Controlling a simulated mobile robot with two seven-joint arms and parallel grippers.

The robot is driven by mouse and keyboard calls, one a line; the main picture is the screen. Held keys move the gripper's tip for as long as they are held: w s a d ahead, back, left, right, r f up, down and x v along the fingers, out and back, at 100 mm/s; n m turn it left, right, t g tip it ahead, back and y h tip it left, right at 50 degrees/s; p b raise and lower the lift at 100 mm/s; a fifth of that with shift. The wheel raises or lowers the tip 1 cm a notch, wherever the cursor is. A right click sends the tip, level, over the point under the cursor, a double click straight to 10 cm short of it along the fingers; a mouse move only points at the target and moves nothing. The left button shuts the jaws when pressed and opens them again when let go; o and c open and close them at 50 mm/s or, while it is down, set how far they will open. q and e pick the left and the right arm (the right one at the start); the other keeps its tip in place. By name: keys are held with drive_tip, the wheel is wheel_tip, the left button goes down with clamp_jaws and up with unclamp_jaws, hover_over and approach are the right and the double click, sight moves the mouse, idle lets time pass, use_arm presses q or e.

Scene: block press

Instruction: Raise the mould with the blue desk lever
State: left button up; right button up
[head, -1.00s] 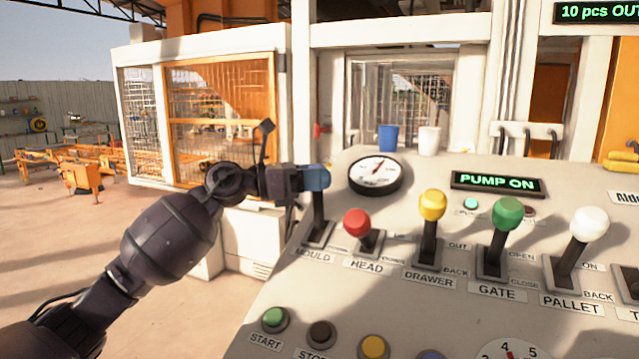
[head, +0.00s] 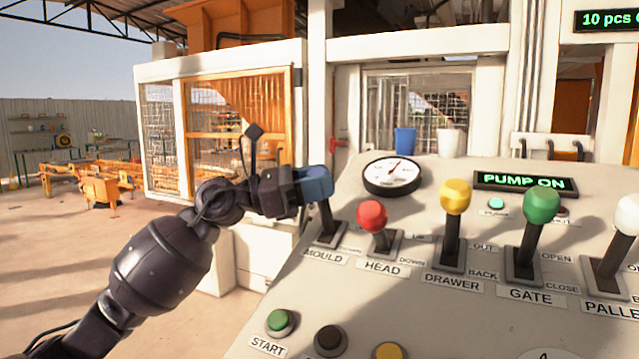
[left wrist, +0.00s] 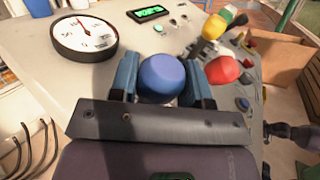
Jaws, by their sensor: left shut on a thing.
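The blue knob (left wrist: 161,78) of the MOULD lever sits between the two blue fingers of my left gripper (left wrist: 160,70) in the left wrist view. In the head view my left gripper (head: 315,184) is shut on the top of that lever and hides the knob. The lever's dark shaft (head: 326,217) rises from its slot plate, leaning a little to the left. The mould itself cannot be made out. My right gripper is not seen.
The red HEAD lever (head: 372,217) stands close on the right, then the yellow DRAWER lever (head: 454,200) and the green GATE lever (head: 541,207). A pressure gauge (head: 391,175) and a lit PUMP ON display (head: 525,182) lie behind. Buttons line the front.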

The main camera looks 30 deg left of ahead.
use_arm(q)
drive_tip(key=o, duration=1)
drive_tip(key=shift+o, duration=1.4)
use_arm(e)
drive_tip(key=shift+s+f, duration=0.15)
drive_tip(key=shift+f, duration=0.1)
use_arm(q)
drive_tip(key=shift+a, duration=0.1)
drive_tip(key=shift+s+a+f, duration=0.15)
drive_tip(key=shift+s+a, duration=0.05)
drive_tip(key=b+v, duration=0.1)
drive_tip(key=v, duration=0.9)
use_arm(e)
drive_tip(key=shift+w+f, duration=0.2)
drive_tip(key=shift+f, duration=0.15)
